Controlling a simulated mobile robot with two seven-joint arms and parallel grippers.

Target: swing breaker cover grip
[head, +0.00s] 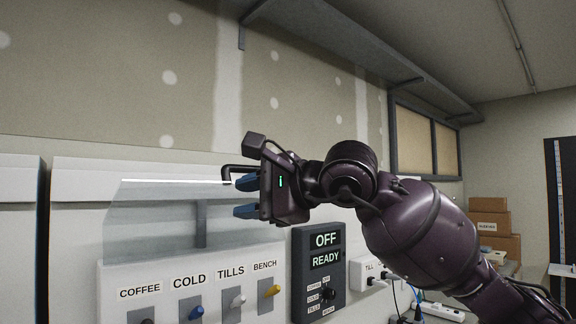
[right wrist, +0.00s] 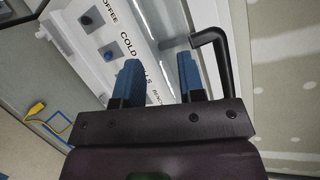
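The clear breaker cover (head: 150,222) stands raised above the white breaker panel (head: 112,280), its bright upper edge reaching toward my right gripper. My right gripper (head: 246,197) is at the cover's upper right, its two blue fingers apart. The right wrist view also shows the fingers (right wrist: 158,80) apart with nothing visible clamped between them. A black bent bar (head: 240,168) runs beside the upper finger, its end close to the cover's bright edge; the bar also shows in the right wrist view (right wrist: 225,62). I cannot tell whether bar and cover touch. My left gripper is out of view.
The panel carries several switches labelled COFFEE, COLD, TILLS and BENCH. A dark box (head: 300,272) reading OFF and READY is to its right. A shelf (head: 375,55) runs overhead. Boxes (head: 488,222) are stacked at the right. A yellow plug (right wrist: 36,109) shows in the right wrist view.

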